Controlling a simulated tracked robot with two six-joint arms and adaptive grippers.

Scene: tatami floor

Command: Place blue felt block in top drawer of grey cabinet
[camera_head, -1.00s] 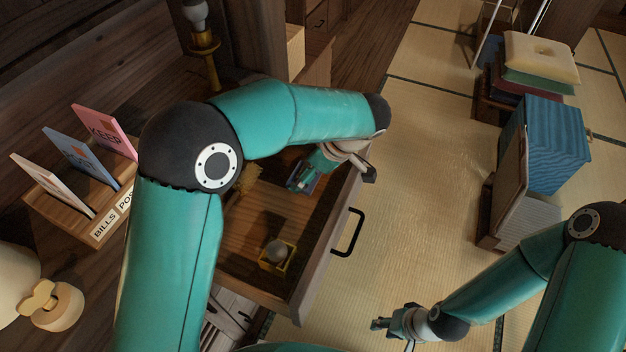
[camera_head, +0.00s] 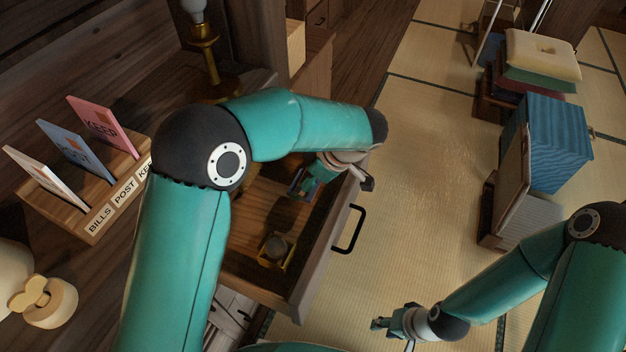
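An open wooden drawer (camera_head: 330,240) with a black handle (camera_head: 348,230) is pulled out over the tatami. My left gripper (camera_head: 298,188) is inside or just above the far part of the drawer. Its fingers are small and dark there, and I cannot tell whether they are open or hold anything. My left arm hides part of the drawer. My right gripper (camera_head: 380,323) is low over the floor at the bottom, with nothing visible in it; its finger opening is too small to judge. I cannot make out a blue felt block or a grey cabinet with certainty.
A small yellow box (camera_head: 276,252) with a round grey item lies in the drawer. A letter rack (camera_head: 90,215) with several cards stands at left. A blue-sided box (camera_head: 555,145) and stacked cushions (camera_head: 540,60) stand at right. Tatami between is clear.

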